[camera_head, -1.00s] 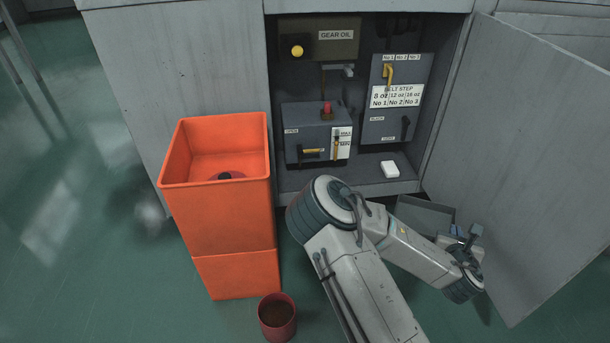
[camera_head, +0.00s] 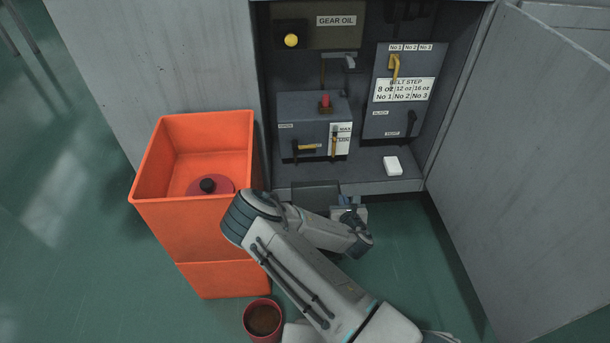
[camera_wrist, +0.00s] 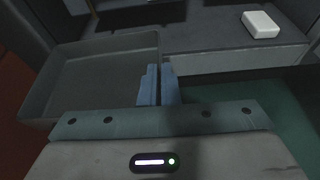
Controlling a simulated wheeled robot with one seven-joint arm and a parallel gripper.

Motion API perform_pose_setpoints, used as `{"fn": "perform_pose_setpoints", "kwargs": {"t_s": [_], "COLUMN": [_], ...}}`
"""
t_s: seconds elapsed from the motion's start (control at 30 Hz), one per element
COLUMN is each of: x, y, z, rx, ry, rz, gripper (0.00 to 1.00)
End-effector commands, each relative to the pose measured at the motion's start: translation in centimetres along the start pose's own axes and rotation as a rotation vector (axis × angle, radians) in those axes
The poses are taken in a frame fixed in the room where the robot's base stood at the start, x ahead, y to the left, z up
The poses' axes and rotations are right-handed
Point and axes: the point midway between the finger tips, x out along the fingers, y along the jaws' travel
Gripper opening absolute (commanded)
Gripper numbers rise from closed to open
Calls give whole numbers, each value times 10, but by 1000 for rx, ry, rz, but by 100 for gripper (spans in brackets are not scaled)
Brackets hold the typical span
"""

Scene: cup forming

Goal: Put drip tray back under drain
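The drip tray (camera_head: 314,192) is a shallow dark grey tray in front of the cabinet's lower ledge, below the grey gearbox (camera_head: 312,125), and partly hidden by my arm. In the wrist view the tray (camera_wrist: 90,85) fills the left side, looks empty and sits about level. My gripper (camera_head: 350,212) is at the tray's right side. Its blue fingers (camera_wrist: 159,82) are on either side of the tray's right wall and look closed on it. The gearbox has a red cap, a yellow-handled lever by an OPEN label and a level gauge. I cannot make out the drain outlet.
An orange bin (camera_head: 205,230) with a dark red lid inside stands left of the tray. A red pot of brown contents (camera_head: 263,320) is on the floor. A white block (camera_head: 393,166) lies on the ledge. The open cabinet door (camera_head: 540,170) bounds the right; the floor before it is clear.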

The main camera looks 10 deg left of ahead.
Motion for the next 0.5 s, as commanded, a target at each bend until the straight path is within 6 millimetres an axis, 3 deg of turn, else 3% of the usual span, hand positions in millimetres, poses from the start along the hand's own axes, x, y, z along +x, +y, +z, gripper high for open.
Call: {"fn": "perform_pose_setpoints", "kwargs": {"t_s": [0.1,0.2,0.37,0.5], "x": [5,12,44,80], "y": [15,18,18,19], "z": [-25,-34,-27,-15], "rx": [10,17,23,22], "ry": [2,-1,-5,-6], "rz": [19,21,19,19], "gripper": [0,0,0,0]}}
